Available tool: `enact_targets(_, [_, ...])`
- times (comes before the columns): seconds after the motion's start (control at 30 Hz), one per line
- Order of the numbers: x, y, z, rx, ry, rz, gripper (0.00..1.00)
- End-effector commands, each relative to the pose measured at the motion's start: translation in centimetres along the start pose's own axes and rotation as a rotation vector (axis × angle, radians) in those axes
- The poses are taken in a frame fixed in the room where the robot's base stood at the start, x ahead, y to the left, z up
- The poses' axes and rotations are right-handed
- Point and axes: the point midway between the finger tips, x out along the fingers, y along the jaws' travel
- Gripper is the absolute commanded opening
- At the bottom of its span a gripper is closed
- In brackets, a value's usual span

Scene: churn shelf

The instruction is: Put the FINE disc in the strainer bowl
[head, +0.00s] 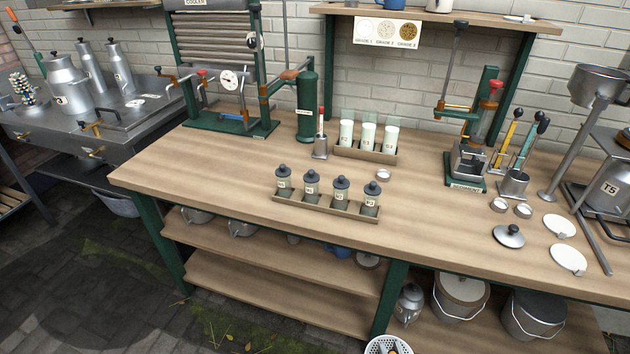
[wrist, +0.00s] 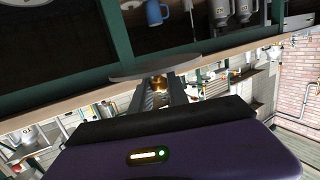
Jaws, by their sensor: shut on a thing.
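My gripper (wrist: 159,92) is shut on a grey round disc (wrist: 168,71), seen nearly edge-on in the wrist view, with a brass-coloured part between the fingers. In the head view a pale perforated round disc (head: 376,345) shows at the bottom edge, in front of the bench, partly cut off; it appears to be the held one. No FINE label is readable on it. A metal bowl on a stand (head: 598,86), likely the strainer bowl, is at the far right of the bench, well away from my gripper. Its inside is mostly hidden.
A rack of lidded jars (head: 327,206) stands near the front edge. A milk can (head: 612,182) stands beside the bowl.

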Motion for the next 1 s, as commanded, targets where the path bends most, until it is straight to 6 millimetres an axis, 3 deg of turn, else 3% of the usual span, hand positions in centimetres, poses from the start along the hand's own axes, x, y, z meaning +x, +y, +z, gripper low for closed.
enact_targets(0.47, [-1.1, 3.4, 1.6, 0.016, 0.001, 0.115, 0.00])
enact_targets(1.0, [-1.1, 3.5, 1.5, 0.018, 0.000, 0.116, 0.00])
